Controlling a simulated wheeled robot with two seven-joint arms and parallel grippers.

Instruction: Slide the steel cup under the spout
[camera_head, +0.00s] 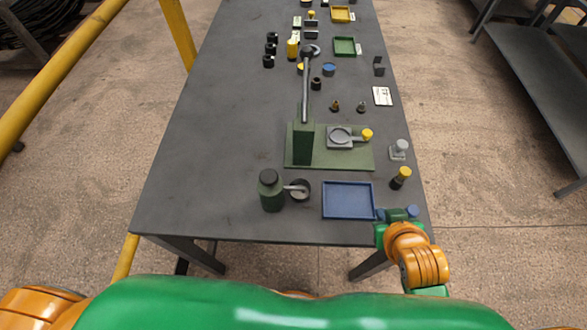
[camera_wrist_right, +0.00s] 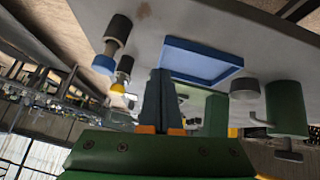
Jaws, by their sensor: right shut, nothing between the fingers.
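The small round steel cup (camera_head: 301,191) stands near the table's front edge, between a dark green bottle (camera_head: 270,191) and a blue tray. The bottle's spout (camera_head: 291,187) points right, to the cup's mouth; whether its tip is centred over the cup I cannot tell. The upside-down right wrist view shows the cup (camera_wrist_right: 243,88) beside the bottle (camera_wrist_right: 286,108) and the spout (camera_wrist_right: 260,120). My right gripper (camera_head: 381,216) is shut and empty at the front right, beyond the tray from the cup. Its fingers (camera_wrist_right: 160,76) are together. My left gripper is out of view.
The blue tray (camera_head: 348,187) lies between gripper and cup. A blue-topped post (camera_head: 412,211) stands close to the gripper, with a yellow-topped one (camera_head: 401,178) behind. A green lever stand (camera_head: 302,145) rises behind the cup. The front left of the table is clear.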

